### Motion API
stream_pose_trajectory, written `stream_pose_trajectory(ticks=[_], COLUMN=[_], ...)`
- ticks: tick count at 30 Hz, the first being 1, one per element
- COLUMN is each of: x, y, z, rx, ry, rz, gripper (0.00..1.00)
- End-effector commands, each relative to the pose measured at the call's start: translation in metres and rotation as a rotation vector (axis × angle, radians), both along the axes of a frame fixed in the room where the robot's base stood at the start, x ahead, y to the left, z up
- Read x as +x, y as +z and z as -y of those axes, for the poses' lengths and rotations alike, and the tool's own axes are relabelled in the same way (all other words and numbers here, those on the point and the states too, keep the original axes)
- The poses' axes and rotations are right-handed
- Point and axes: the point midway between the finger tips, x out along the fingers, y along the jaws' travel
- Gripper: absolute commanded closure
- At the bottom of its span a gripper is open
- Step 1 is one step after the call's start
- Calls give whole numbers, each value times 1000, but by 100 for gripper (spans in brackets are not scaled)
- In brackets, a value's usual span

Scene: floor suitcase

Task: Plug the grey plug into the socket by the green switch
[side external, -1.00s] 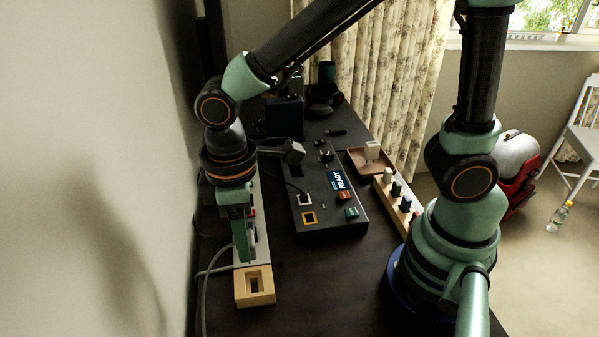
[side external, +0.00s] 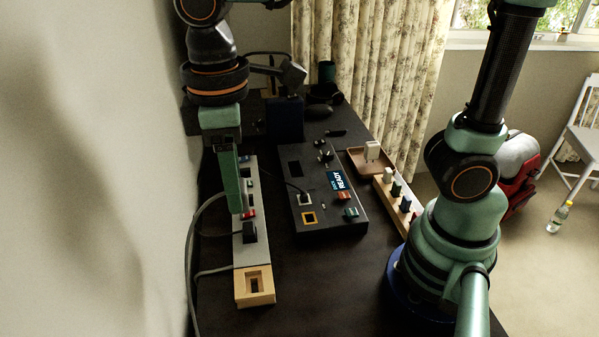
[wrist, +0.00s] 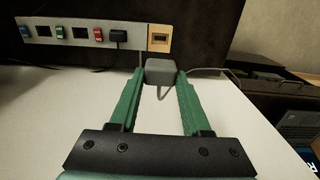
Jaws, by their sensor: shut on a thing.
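My gripper (wrist: 160,85) is shut on the grey plug (wrist: 159,71), a blocky piece between the green fingertips with its cable attached. In the side external view my gripper (side external: 238,205) hangs above the power strip (side external: 252,252) and hides the plug. The strip (wrist: 139,35) lies ahead in the wrist view. It carries a blue switch (wrist: 25,31), a green switch (wrist: 60,31) and a red switch (wrist: 98,34). Empty dark sockets (wrist: 43,31) and (wrist: 81,33) lie on either side of the green switch.
A black plug (side external: 250,233) sits in the strip beside the red switch. A wooden block (side external: 255,293) with a slot stands at the strip's near end. A dark control panel (side external: 340,216) lies to its right. Loose cable (side external: 188,255) runs along the left, by the wall.

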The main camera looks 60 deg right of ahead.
Motion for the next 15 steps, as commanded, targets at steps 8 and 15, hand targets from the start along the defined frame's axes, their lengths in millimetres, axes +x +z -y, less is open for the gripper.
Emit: stream_pose_trajectory(ticks=[8, 15], x=[50, 119], y=[3, 4], z=[31, 100], rx=[-1, -1], ry=[-12, -12], rz=[-2, -2], gripper=[100, 100])
